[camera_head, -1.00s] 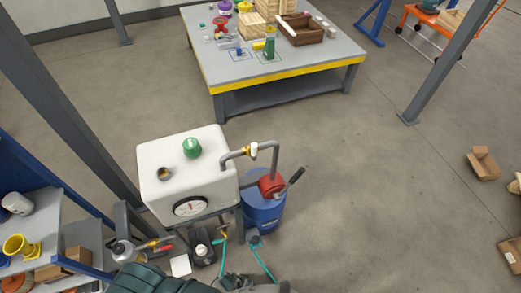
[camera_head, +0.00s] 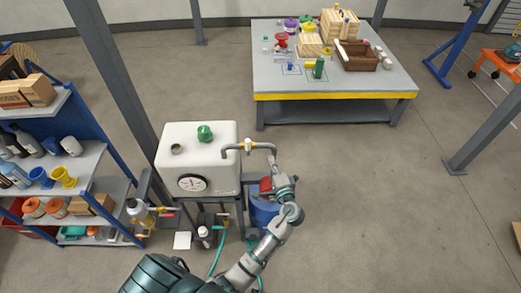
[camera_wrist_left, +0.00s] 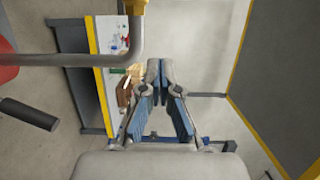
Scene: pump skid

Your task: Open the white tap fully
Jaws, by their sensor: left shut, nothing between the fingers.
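The white tap (camera_head: 248,144) sits on the grey pipe (camera_head: 264,147) at the right of the white tank (camera_head: 200,148). In the left wrist view only a brass piece (camera_wrist_left: 135,5) and the bent grey pipe (camera_wrist_left: 90,59) show at the top left; the white handle is out of that picture. My left gripper (camera_head: 284,180) is below and right of the tap, apart from it, by the red pump. In the left wrist view my left gripper's fingers (camera_wrist_left: 160,68) are closed together and empty. My right gripper is not in view.
The red pump (camera_head: 266,184) sits above a blue drum (camera_head: 264,212) beside the tank. Its black lever (camera_wrist_left: 28,113) shows in the left wrist view. A green knob (camera_head: 204,133) is on the tank. A shelf (camera_head: 90,160) stands left.

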